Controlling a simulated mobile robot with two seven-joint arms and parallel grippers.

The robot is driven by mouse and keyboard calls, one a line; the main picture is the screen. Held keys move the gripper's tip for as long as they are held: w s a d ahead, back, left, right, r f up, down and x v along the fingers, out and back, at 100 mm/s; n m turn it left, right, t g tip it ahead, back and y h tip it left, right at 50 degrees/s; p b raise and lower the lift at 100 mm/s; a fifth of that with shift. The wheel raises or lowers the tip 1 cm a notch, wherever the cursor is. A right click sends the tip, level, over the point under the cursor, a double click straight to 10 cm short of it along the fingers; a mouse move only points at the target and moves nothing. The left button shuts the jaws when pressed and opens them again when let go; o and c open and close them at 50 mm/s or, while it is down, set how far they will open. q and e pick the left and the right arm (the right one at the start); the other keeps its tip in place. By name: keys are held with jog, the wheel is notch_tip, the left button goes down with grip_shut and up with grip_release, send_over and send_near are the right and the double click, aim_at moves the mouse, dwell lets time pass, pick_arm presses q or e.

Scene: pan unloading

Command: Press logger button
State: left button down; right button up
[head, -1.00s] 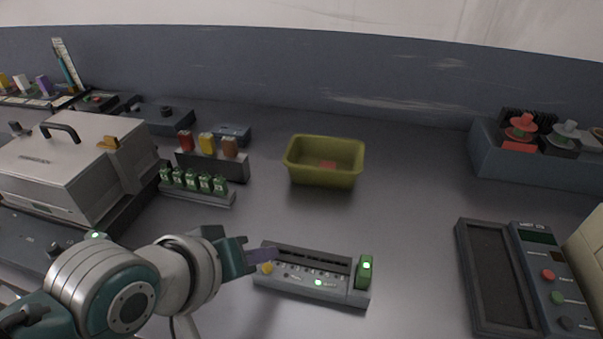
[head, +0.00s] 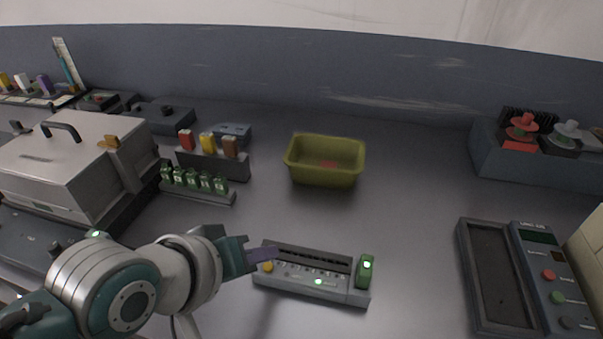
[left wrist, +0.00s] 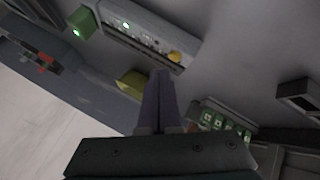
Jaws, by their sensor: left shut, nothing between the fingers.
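The logger (head: 310,274) is a low grey box on the bench, with a dark slotted top, a yellow round button (head: 267,267) at its left end and a lit green light. A green block with a light (head: 364,271) stands at its right end. My left gripper (head: 268,256) is shut and empty, its purple-grey fingers at the yellow button. I cannot tell if they touch it. In the left wrist view the shut fingertips (left wrist: 161,76) point toward the logger (left wrist: 137,35), and the yellow button (left wrist: 174,56) shows just beside them. My right gripper is not in view.
A rack of green vials (head: 195,187) and a metal lidded box (head: 75,165) are at left. A control panel with a dark tray (head: 495,275) is at right. Bench between is clear.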

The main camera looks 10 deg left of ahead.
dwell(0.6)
pick_arm(q)
jog(key=shift+f, duration=0.45)
jog(key=shift+f+b, duration=0.45)
jog(key=shift+b, duration=0.05)
dwell(0.4)
jog(key=shift+r, duration=0.15)
jog(key=shift+r+p, duration=0.75)
jog(key=shift+p, duration=0.3)
notch_tip(320, 180, up, 6)
jog(key=p, duration=0.6)
jog(key=shift+p, duration=0.3)
